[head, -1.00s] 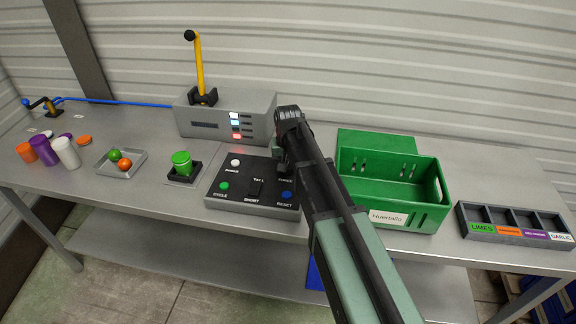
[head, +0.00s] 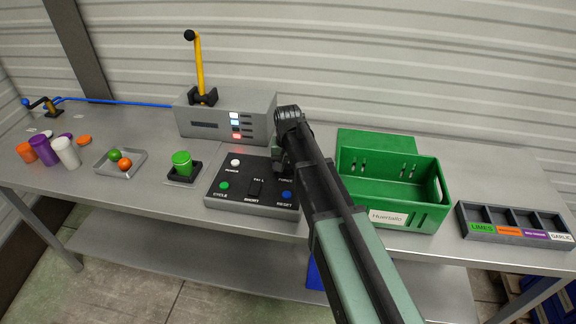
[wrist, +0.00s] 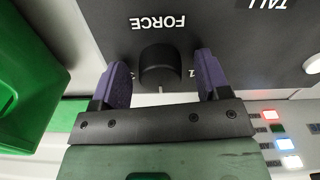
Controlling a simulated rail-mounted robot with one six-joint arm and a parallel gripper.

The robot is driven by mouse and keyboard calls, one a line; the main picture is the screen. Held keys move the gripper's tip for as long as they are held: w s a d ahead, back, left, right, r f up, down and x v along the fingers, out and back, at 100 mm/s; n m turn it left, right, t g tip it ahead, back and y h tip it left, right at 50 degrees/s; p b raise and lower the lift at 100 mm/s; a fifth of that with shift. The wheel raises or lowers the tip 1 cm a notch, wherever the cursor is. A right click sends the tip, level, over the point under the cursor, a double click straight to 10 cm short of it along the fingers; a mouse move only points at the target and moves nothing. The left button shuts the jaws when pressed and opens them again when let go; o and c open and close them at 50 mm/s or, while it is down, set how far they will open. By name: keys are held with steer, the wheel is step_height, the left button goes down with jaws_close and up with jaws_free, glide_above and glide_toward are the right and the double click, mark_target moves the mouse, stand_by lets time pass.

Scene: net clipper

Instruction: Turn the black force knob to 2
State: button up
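The black force knob (wrist: 160,66) is in the wrist view, below the upside-down FORCE label on the dark control panel (wrist: 225,25). A short pale mark shows at the knob's lower edge in that view. My gripper (wrist: 160,80) is open, with one purple finger on each side of the knob and a visible gap on both sides. In the head view my gripper (head: 279,160) is over the right part of the panel (head: 225,198), and the knob is hidden there.
A grey machine (head: 230,118) with a yellow lever (head: 198,65) stands behind the panel. A green crate (head: 390,205) stands close to the right of my arm. A green button (head: 182,163) is left of the panel. A divided tray (head: 515,235) is at far right.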

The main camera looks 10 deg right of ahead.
mark_target(288, 165)
step_height(288, 165, up, 11)
steer(key=p, duration=1)
steer(key=shift+p, duration=0.4)
steer(key=shift+f, duration=0.1)
steer(key=s+n, duration=0.3)
steer(key=s, duration=1.8)
